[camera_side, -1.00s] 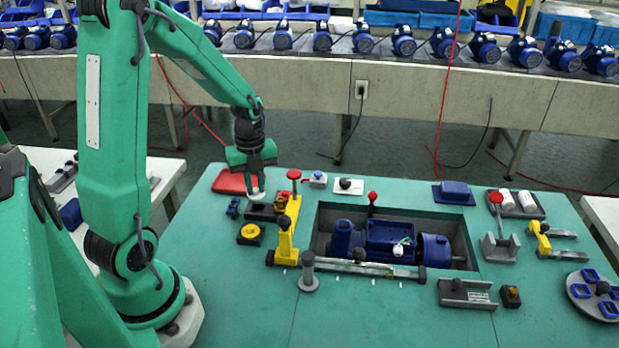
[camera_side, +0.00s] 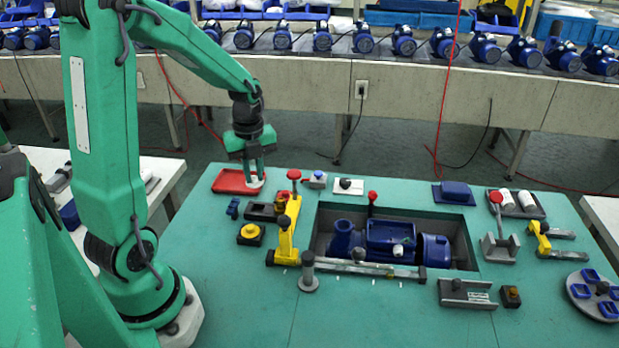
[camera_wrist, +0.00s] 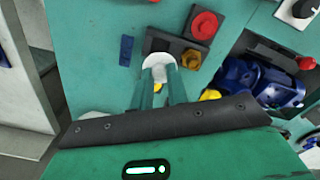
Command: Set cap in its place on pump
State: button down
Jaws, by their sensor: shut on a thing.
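The cap (camera_side: 255,183) is a small white round piece at the tips of my gripper (camera_side: 254,170). The gripper is shut on it and holds it in front of the right end of the red tray. In the wrist view the cap (camera_wrist: 159,62) shows as a white disc between the green fingertips (camera_wrist: 160,76). The blue pump (camera_side: 388,239) lies in the grey recess to the right, well apart from the cap. Part of the pump (camera_wrist: 262,84) also shows at the right of the wrist view. Whether the cap touches anything below is unclear.
The red tray (camera_side: 232,182) lies at the table's back left. A yellow clamp post with a red knob (camera_side: 286,235) stands between my gripper and the pump. A dark tray (camera_side: 262,213) and a yellow button box (camera_side: 250,235) are nearby. The table's front left is clear.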

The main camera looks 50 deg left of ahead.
aim_at(254, 177)
notch_tip(254, 177, up, 10)
jog(key=r, duration=0.1)
jog(key=w+d+m, duration=0.3)
jog(key=w+d, duration=0.5)
jog(key=d, duration=0.1)
jog(key=w+d+m, duration=0.3)
jog(key=w+d, duration=0.1)
jog(key=d, duration=0.6)
jog(key=f, duration=1.1)
jog(key=shift+w+a+f, duration=0.1)
jog(key=shift+w+f, duration=0.1)
jog(key=shift+w, duration=0.05)
jog(key=shift+f, duration=0.15)
jog(key=shift+f, duration=2.25)
jog(key=shift+f, duration=0.2)
